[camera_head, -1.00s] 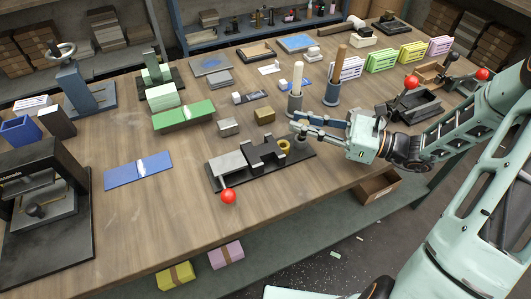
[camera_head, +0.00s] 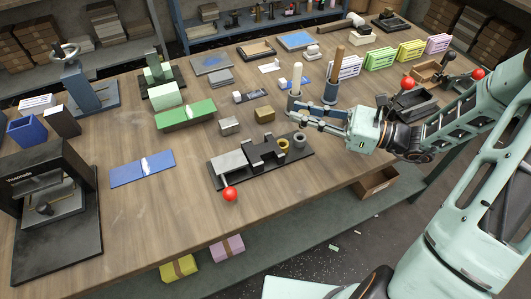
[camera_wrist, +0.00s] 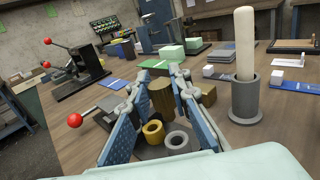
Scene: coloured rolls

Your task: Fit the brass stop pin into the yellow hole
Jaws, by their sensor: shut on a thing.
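The brass stop pin (camera_wrist: 161,98) shows as a brass cylinder between the fingers of my gripper (camera_wrist: 162,82) in the wrist view, which are shut on it. In the head view my gripper (camera_head: 296,117) hangs above and behind the right end of the black fixture (camera_head: 219,182); the pin is hard to make out there. The yellow hole is a yellow ring (camera_head: 283,145) on that fixture, open and empty-looking. It also shows in the wrist view (camera_wrist: 153,132), nearer the camera than the pin and apart from it. A grey ring (camera_head: 299,140) stands beside it.
Close to my gripper stand a grey holder with a pale rod (camera_head: 297,78) and a blue holder with a brown rod (camera_head: 334,75). A brass block (camera_head: 264,114) and grey block (camera_head: 229,125) lie behind the fixture. A red-knobbed lever (camera_head: 230,194) juts forward.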

